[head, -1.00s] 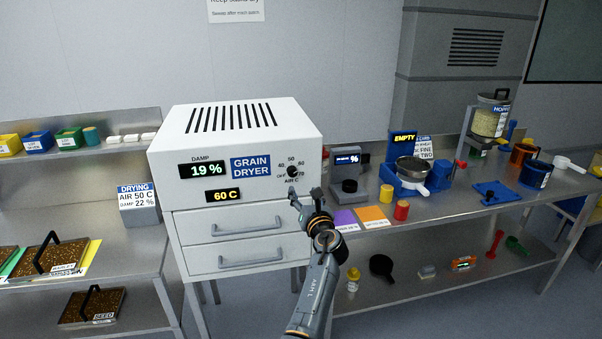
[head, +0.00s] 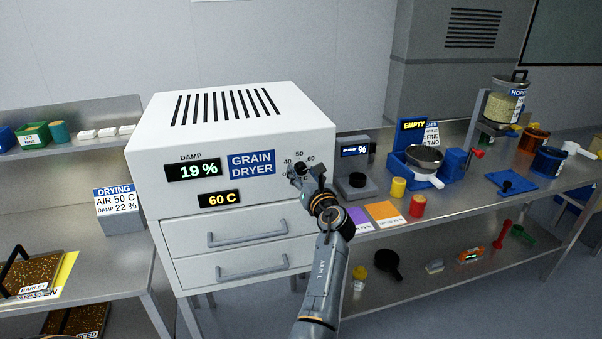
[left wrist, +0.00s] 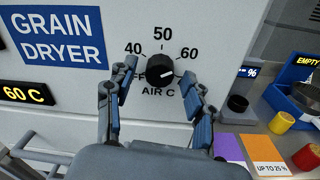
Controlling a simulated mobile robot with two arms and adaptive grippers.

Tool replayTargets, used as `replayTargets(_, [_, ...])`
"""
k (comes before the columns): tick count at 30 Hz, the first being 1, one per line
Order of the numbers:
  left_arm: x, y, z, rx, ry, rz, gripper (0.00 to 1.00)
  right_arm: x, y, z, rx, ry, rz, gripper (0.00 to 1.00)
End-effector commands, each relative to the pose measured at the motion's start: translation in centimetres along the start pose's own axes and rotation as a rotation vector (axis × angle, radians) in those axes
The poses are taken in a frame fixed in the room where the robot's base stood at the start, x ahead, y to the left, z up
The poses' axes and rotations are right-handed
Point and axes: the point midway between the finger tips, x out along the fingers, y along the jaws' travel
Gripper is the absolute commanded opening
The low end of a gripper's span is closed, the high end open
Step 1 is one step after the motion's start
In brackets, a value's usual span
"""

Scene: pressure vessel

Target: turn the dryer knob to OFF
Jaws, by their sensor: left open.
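The grain dryer (head: 220,125) is a white box on drawers, with displays reading DAMP 19 % and 60 C. Its black knob (left wrist: 160,69) sits on the front under the numbers 40, 50 and 60, above AIR C. The knob's white mark points to the right and slightly up. An OFF label is partly hidden at its lower left. My left gripper (left wrist: 152,92) is open, its fingers on either side of and below the knob in the left wrist view, with nothing held. In the head view the left gripper (head: 308,178) covers part of the knob. My right gripper is not in view.
A bench to the right holds a scale (head: 355,165), purple and orange cards, a yellow jar (head: 398,187), a red jar (head: 417,205) and a blue mill (head: 405,165). Drawers (head: 240,230) lie below the dryer front. A sign at left reads AIR 50 C.

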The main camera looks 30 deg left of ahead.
Motion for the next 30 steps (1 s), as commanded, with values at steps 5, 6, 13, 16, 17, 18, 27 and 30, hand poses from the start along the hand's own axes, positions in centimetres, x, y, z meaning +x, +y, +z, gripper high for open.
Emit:
replayTargets(5, [0.0,0.01,0.06,0.0,-0.001,0.0,0.49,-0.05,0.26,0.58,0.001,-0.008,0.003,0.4])
replayTargets(6, [0.0,0.01,0.05,0.0,-0.001,0.0,0.41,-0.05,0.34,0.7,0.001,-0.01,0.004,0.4])
replayTargets(13, [0.02,0.02,0.04,0.0,-0.001,0.0,0.0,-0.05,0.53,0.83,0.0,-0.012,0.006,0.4])
replayTargets(16, [0.03,0.03,0.03,-0.002,-0.001,0.0,0.0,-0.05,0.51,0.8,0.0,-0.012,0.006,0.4])
replayTargets(17, [0.04,0.03,0.03,-0.004,-0.001,0.0,0.0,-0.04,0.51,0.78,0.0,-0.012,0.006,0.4])
replayTargets(18, [0.04,0.04,0.03,-0.008,-0.001,0.0,0.0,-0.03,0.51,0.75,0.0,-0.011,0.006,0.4])
replayTargets(27, [0.08,0.09,0.03,-0.118,0.002,-0.001,0.0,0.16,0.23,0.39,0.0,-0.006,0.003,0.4])
replayTargets(30, [0.05,0.08,0.03,-0.192,0.005,-0.001,0.0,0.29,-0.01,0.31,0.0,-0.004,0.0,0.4])
